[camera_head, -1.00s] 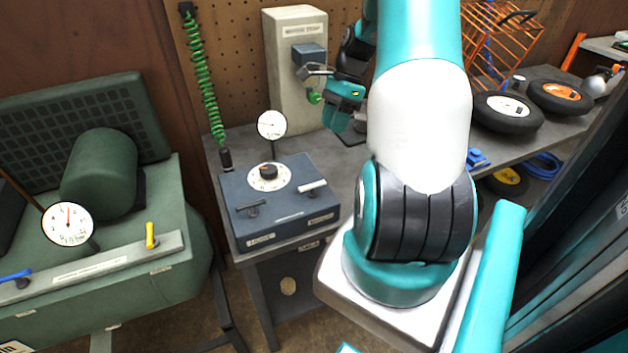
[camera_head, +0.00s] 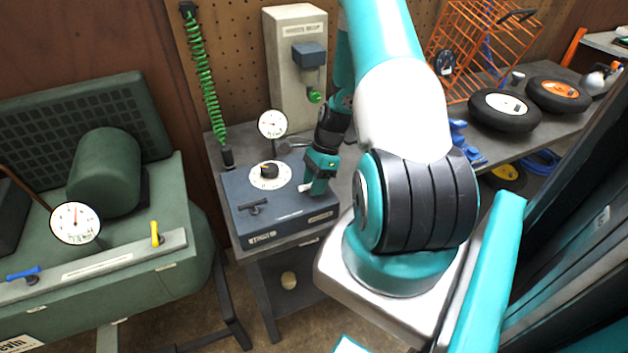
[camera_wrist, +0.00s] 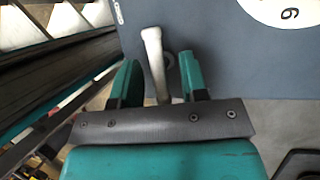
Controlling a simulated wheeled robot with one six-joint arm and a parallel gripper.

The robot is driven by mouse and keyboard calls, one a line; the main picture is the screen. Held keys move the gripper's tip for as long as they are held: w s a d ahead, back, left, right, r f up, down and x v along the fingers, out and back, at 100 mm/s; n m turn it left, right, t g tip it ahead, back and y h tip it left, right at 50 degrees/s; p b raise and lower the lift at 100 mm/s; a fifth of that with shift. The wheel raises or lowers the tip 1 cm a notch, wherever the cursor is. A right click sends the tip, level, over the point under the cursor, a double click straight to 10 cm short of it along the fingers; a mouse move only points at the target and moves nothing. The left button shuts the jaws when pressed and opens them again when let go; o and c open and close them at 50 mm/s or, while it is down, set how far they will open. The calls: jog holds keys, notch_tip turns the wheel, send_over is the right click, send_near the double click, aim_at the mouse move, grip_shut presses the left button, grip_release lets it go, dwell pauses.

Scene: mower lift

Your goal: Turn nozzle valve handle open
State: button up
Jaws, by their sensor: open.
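The blue-grey control box (camera_head: 285,215) stands on the grey bench. Its short white handle (camera_head: 305,188) is on the right of the top, mostly covered by my gripper (camera_head: 318,187) in the head view. A black handle (camera_head: 252,206) is at the left. The labels on the box front are too small to read, so I cannot tell by name which is the nozzle valve. In the wrist view, the white handle (camera_wrist: 153,48) runs between the two teal fingers of my open gripper (camera_wrist: 160,78). I see a gap on the finger sides, so it is not clamped.
A dial with a black knob (camera_head: 268,171) is on the box top, and a round gauge (camera_head: 272,124) stands behind it. A grey post (camera_head: 298,75) rises at the back. A green machine (camera_head: 110,250) stands at the left. Wheels (camera_head: 505,110) lie on the bench at the right.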

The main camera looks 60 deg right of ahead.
grip_shut()
jog(key=shift+w+n, duration=0.1)
jog(key=shift+n, duration=0.3)
jog(key=n+g, duration=0.2)
jog(key=n, duration=0.1)
jog(key=shift+w+n+b, duration=0.15)
jog(key=shift+n+b, duration=0.2)
jog(key=shift+n, duration=0.05)
jog(key=n+g+h, duration=0.1)
jog(key=n, duration=0.3)
jog(key=shift+w+g+b, duration=0.1)
jog(key=shift+g+b, duration=0.3)
jog(key=n, duration=0.2)
jog(key=n+g+h, duration=0.1)
jog(key=n, duration=0.2)
jog(key=shift+w+a+h+b, duration=0.1)
jog(key=shift+h+b, duration=0.2)
jog(key=shift+b, duration=0.05)
jog(key=n+h, duration=0.1)
jog(key=n, duration=0.3)
jog(key=shift+a+g+h, duration=0.1)
jog(key=shift+g+h, duration=0.3)
jog(key=shift+n, duration=0.3)
